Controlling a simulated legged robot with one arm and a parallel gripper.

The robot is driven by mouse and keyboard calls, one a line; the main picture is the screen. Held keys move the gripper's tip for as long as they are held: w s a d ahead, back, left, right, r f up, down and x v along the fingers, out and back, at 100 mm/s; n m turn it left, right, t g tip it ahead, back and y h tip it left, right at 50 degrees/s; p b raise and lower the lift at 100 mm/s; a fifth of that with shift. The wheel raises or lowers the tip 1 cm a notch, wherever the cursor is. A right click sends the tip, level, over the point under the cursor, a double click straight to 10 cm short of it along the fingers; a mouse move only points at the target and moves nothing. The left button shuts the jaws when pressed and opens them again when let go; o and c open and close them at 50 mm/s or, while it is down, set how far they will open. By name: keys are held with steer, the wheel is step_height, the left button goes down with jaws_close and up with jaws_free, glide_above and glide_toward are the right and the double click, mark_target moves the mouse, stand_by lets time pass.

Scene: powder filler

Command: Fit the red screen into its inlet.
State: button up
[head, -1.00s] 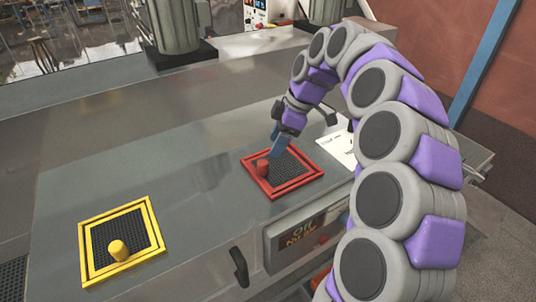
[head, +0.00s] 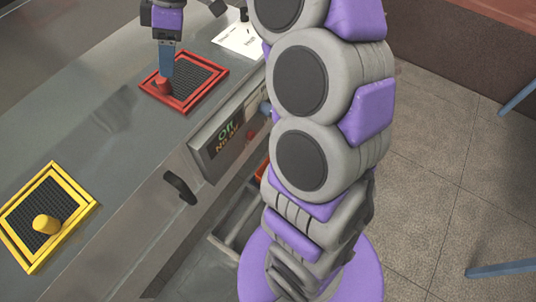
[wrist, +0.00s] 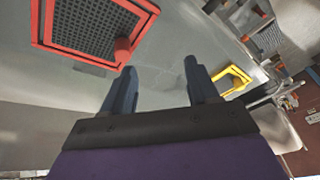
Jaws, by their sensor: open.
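The red screen (head: 187,83) is a square dark mesh with a red rim and a red knob (head: 163,86) near one corner. It lies on the grey machine top at its red-edged inlet; I cannot tell whether it sits fully down in it. In the wrist view the screen (wrist: 85,32) is at the upper left, with its knob (wrist: 122,50) just beyond the left finger. My gripper (head: 166,74) points down close above the knob in the head view. My gripper (wrist: 160,67) is open in the wrist view, with nothing between its fingers.
A yellow-framed screen (head: 48,218) with a yellow knob lies farther along the top at lower left. A display panel (head: 226,134) and a black handle (head: 180,187) are on the machine's front side. A white paper (head: 239,40) lies behind the red screen.

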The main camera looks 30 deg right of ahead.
steer(key=s+d+f+m+h, duration=0.1)
steer(key=s+f+m, duration=0.3)
steer(key=s, duration=0.6)
steer(key=s+d+f+m+g+h, duration=0.1)
steer(key=s+f+m, duration=0.4)
steer(key=s, duration=0.6)
steer(key=s+d+f+m+g+h, duration=0.1)
steer(key=s+f+m, duration=0.3)
steer(key=s, duration=0.6)
steer(key=shift+s+f+m+h, duration=0.35)
steer(key=shift+f+m+h, duration=0.05)
steer(key=shift+f, duration=0.05)
